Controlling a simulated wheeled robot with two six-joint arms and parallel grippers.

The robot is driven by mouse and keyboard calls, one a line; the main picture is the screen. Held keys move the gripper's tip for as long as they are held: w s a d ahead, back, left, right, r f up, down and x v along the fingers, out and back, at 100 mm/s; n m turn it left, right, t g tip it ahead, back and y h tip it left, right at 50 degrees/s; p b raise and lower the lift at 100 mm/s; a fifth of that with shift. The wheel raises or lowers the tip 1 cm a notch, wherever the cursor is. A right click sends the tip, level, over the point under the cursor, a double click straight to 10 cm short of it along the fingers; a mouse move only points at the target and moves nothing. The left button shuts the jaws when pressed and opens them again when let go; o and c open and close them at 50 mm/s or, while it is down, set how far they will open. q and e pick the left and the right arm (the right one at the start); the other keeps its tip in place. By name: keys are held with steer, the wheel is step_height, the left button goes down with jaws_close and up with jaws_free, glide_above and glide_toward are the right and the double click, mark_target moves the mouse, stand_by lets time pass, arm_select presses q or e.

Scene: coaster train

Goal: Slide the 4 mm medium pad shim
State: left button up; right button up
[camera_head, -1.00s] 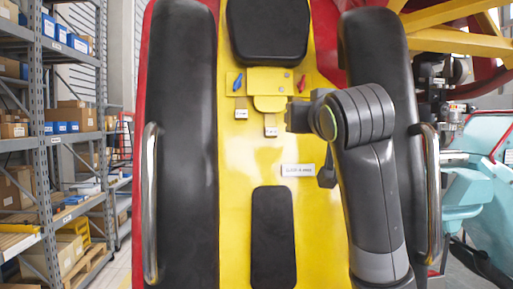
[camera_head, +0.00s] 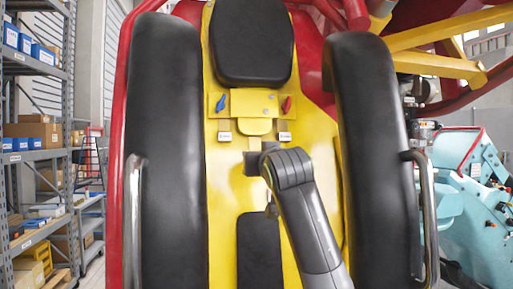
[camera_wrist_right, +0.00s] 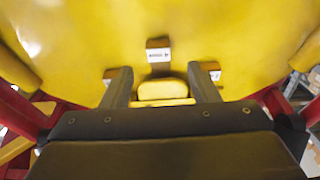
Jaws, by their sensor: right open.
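My right gripper (camera_head: 262,155) is over the yellow panel, just below the yellow block (camera_head: 252,126); its fingers are hard to make out in the head view. In the right wrist view the right gripper (camera_wrist_right: 160,72) is open, with its two dark fingers apart and nothing held between them. A middle white-tagged tab (camera_wrist_right: 158,52) shows just beyond the gap between the fingers. My gripper hides it in the head view. The left tab (camera_head: 225,136) and right tab (camera_head: 284,136) flank it. Tag text is too small to read. My left gripper is not in view.
A blue lever (camera_head: 221,102) and a red lever (camera_head: 286,104) sit above the tabs. Black side pads (camera_head: 170,150) and metal handrails (camera_head: 134,220) border the yellow panel. A black headrest (camera_head: 252,45) is above, a lower black pad (camera_head: 259,250) below.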

steer(key=w+a+p, duration=0.1)
steer(key=w+p, duration=0.2)
steer(key=w, duration=0.3)
steer(key=shift+w, duration=0.15)
